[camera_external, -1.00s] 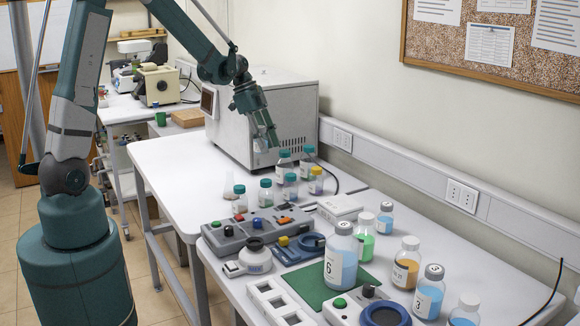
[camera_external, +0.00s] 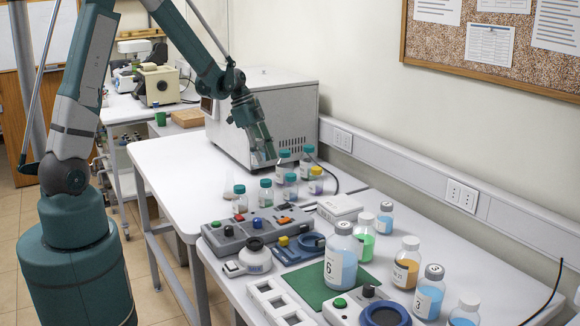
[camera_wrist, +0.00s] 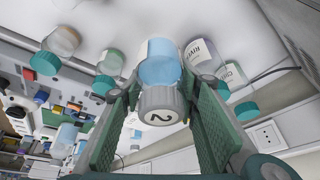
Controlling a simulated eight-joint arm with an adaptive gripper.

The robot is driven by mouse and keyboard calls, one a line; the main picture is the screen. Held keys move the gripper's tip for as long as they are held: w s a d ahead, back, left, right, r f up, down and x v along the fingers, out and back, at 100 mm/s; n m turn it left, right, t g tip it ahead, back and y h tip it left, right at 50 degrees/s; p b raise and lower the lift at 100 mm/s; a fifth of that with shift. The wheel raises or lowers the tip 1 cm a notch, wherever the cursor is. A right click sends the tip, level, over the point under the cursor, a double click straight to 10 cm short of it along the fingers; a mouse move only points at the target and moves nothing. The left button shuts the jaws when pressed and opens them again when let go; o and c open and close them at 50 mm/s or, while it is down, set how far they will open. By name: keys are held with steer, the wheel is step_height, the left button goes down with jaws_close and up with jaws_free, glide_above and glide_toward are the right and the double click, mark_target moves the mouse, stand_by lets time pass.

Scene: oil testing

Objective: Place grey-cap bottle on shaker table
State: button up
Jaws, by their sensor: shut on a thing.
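In the wrist view, my gripper (camera_wrist: 155,110) has its green fingers on both sides of a grey-cap bottle (camera_wrist: 161,63) with blue contents and a "2" on the cap. It is shut on this bottle. Two devices with blue round tops stand on the front table, one in front (camera_external: 385,314) and one farther back (camera_external: 304,247). I cannot tell which is the shaker table.
Several teal-cap bottles (camera_external: 290,186) stand below and beside my gripper. A large grey machine (camera_external: 265,110) is behind it. A big bottle marked 6 (camera_external: 341,257) stands on a green mat (camera_external: 306,284). Other grey-cap bottles (camera_external: 406,264) line the right side. The back table's left part is clear.

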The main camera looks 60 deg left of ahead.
steer(key=shift+f, duration=2.9)
steer(key=shift+f, duration=2.05)
steer(key=shift+f, duration=0.15)
steer(key=o, duration=1)
steer(key=shift+r, duration=0.25)
steer(key=shift+v, duration=5.9)
